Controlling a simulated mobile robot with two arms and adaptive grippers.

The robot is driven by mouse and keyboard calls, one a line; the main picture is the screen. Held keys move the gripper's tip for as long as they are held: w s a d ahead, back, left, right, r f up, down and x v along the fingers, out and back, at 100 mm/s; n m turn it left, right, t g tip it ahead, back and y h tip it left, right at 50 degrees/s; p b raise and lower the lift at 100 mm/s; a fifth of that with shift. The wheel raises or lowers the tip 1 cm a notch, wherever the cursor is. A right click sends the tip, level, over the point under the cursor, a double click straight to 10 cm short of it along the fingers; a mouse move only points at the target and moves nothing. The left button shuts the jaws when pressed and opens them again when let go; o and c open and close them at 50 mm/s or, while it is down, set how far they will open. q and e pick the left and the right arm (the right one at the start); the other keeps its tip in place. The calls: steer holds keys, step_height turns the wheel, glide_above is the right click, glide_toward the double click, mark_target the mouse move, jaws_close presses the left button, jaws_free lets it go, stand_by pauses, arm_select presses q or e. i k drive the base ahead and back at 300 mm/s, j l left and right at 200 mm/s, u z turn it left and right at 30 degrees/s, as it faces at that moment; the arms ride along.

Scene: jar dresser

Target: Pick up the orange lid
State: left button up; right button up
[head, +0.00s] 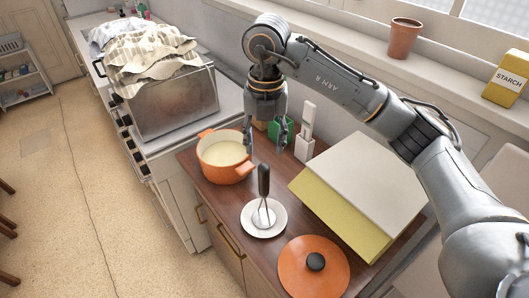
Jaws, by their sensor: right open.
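The orange lid (302,274) lies flat near the front end of the brown dresser top (222,200), its black knob upward. My right gripper (264,146) points down near the orange pot (225,158), just right of its rim, well behind the lid. It is open and I see nothing between its fingers. The pot stands uncovered with something pale inside. My left gripper is not in the head view.
A whisk with a black handle (264,180) stands on a white saucer (277,218) between pot and lid. A large yellow and white box or book (345,210) lies at right. A green container (290,132) and a white holder (304,148) stand behind.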

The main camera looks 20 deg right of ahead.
mark_target(309, 266)
steer(key=z, duration=1.1)
